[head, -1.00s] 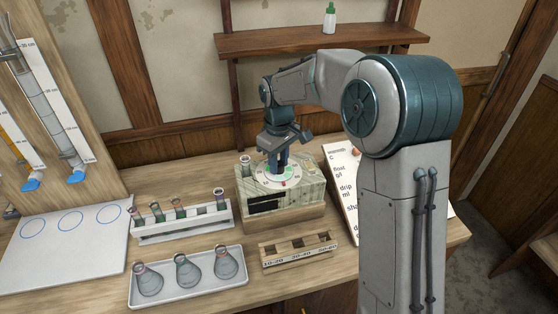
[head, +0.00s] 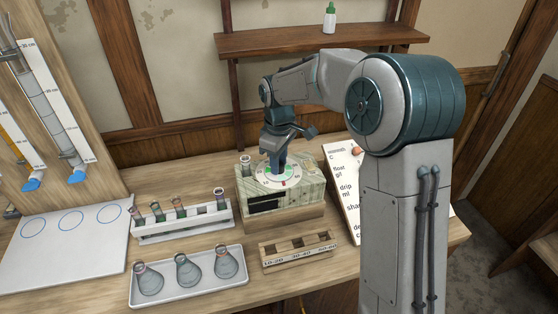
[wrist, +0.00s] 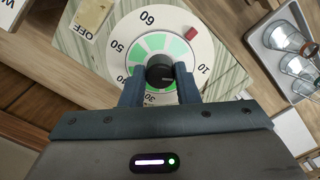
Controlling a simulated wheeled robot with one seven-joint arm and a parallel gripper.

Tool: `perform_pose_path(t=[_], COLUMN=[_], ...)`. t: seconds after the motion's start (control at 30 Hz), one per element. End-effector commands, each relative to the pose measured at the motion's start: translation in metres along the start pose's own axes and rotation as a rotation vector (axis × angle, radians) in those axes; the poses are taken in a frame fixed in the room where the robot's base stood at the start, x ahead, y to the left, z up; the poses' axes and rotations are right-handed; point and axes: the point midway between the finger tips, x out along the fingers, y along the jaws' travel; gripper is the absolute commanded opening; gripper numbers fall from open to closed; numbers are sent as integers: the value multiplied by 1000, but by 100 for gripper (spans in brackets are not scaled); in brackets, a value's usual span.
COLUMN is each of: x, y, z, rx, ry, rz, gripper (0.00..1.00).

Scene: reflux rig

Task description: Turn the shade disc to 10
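The shade disc (wrist: 126,40) is a pale round dial on top of a box, with green wedges around a black centre knob (wrist: 160,72). It also shows in the head view (head: 263,181). In the wrist view, 60 is at the top, 50 at the left, 30 at the bottom and 10 at the right. A red mark (wrist: 191,33) sits at the upper right rim, between 60 and 10. My gripper (wrist: 160,76) is over the disc, its two fingers against either side of the knob. The fingers cover part of the lower numbers.
The box (head: 312,194) stands on the bench with a tube at its back left. A tube rack (head: 183,229), a tray of flasks (head: 215,290) and a wooden slotted rack (head: 300,252) lie close by. A written sheet (head: 345,190) is at its right. An OFF label (wrist: 87,26) is beside the disc.

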Motion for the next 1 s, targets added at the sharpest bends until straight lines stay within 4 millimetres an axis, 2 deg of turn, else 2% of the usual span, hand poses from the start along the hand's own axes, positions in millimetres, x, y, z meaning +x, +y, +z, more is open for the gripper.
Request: perform_pose_path(t=[0.03, 0.07, 0.33, 0.47, 0.57, 0.9, 1.0], x=[-2, -2, -1, -8, -23, -100, -117], y=[1, 1, 0, 1, 1, 1, 0], z=[-1, -1, 0, -1, -1, -1, -1], rx=[-1, -1, 0, 1, 0, 0, 0], ry=[4, 4, 1, 3, 4, 5, 4], rz=[4, 4, 1, 3, 5, 5, 4], gripper=[41, 50, 50, 50, 50, 50, 50])
